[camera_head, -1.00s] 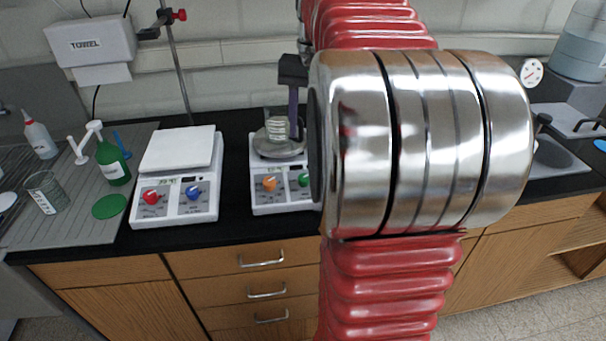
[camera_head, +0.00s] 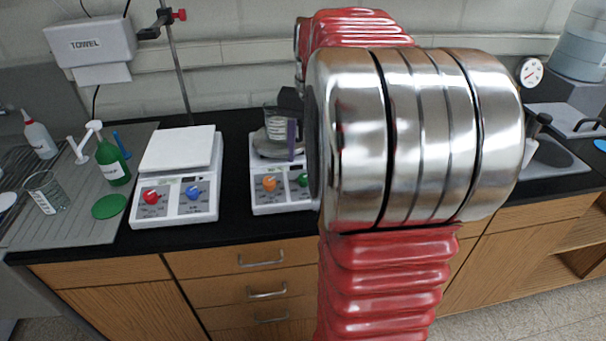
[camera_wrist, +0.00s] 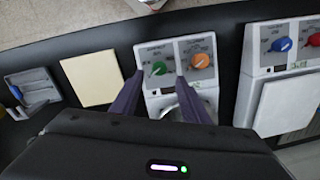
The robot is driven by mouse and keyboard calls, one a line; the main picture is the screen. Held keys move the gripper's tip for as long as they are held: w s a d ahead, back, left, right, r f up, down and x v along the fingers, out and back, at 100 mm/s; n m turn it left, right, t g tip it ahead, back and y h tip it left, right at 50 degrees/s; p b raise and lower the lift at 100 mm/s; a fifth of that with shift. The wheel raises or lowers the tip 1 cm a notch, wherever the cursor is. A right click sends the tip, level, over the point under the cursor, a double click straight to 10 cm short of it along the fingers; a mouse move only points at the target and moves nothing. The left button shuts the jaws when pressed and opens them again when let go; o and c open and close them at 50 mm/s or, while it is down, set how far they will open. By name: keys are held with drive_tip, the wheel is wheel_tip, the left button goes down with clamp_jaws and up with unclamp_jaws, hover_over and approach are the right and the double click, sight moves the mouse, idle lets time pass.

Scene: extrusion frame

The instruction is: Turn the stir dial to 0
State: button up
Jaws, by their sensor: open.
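A white hot-plate stirrer (camera_head: 262,198) stands on the black counter, with an orange dial (camera_head: 269,184) and a green dial (camera_head: 303,180) on its front. In the wrist view these are the green dial (camera_wrist: 158,68) and the orange dial (camera_wrist: 200,60). I cannot read which label says stir. My gripper (camera_wrist: 160,76) is open, its two purple fingers spread on either side of the green dial's lower part; contact cannot be told. One purple finger shows in the head view, in front of a glass beaker (camera_head: 271,118) on the stirrer's plate.
A second white stirrer (camera_head: 178,212) with a red dial (camera_head: 151,196) and a blue dial (camera_head: 194,192) stands to the left. A green bottle (camera_head: 112,165) and a glass beaker (camera_head: 43,198) stand further left. My arm hides the counter right of the middle stirrer.

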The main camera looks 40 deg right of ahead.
sight(303, 176)
wheel_tip(303, 176, down, 7)
drive_tip(key=shift+w+a+r, duration=0.1)
drive_tip(key=shift+w+a, duration=0.05)
idle(0.4)
drive_tip(key=c, duration=1)
clamp_jaws()
